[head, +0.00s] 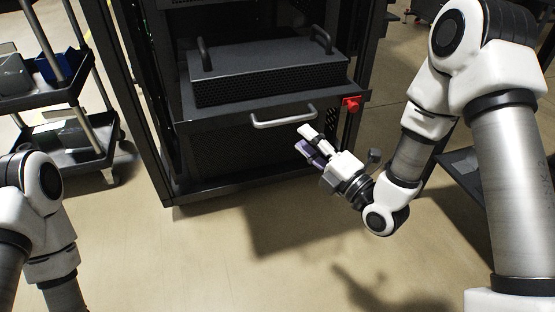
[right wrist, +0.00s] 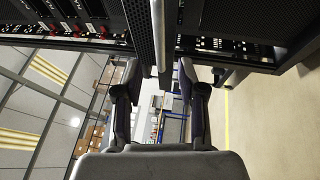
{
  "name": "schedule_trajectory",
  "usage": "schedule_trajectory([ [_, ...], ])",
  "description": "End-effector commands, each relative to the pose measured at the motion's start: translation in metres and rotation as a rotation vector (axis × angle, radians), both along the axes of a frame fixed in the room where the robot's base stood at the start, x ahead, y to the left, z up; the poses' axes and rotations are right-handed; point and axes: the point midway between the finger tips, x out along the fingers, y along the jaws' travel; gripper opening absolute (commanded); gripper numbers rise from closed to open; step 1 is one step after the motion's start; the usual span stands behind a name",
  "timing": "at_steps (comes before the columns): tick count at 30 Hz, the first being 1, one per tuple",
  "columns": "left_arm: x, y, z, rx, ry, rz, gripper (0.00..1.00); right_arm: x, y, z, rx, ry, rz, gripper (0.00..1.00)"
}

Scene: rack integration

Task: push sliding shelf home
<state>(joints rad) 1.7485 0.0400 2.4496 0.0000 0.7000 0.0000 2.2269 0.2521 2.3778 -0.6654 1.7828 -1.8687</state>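The sliding shelf (head: 225,123) sticks out of the front of the black rack (head: 150,110). It carries a black perforated unit (head: 265,80) with two upright black handles. A silver bar handle (head: 284,122) is on the shelf's front face, and a red latch (head: 351,104) sits at its right corner. My right gripper (head: 308,138) is just in front of and below the right end of the bar handle. In the right wrist view the fingers (right wrist: 158,68) are spread apart, with a grey bar (right wrist: 160,45) in line with the gap between them. My left gripper is out of view.
A cart with trays (head: 75,140) stands at the left, holding a blue bin (head: 58,66). A dark low surface (head: 465,170) shows behind my right arm. The floor (head: 200,245) in front of the rack is clear.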

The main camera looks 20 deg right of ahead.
Motion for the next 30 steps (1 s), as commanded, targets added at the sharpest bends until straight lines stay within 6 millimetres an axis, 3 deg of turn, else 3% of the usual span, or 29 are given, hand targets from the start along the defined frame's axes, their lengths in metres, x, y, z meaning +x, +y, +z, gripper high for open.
schedule_trajectory([
  [1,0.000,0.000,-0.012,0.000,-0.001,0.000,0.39,0.001,0.000,-0.008,0.000,-0.010,-0.001,0.40],
  [5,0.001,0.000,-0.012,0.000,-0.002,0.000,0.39,0.008,0.004,-0.002,-0.003,-0.016,0.001,0.40],
  [16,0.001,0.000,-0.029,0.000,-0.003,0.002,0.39,0.064,0.030,0.009,-0.002,-0.014,0.000,0.40],
  [25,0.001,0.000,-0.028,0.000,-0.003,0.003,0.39,0.071,0.033,0.012,0.000,-0.010,0.000,0.40],
  [29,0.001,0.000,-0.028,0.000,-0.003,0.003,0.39,0.071,0.032,0.012,0.000,-0.010,0.000,0.00],
  [30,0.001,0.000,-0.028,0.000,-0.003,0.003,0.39,0.071,0.032,0.012,0.000,-0.010,0.000,0.00],
])
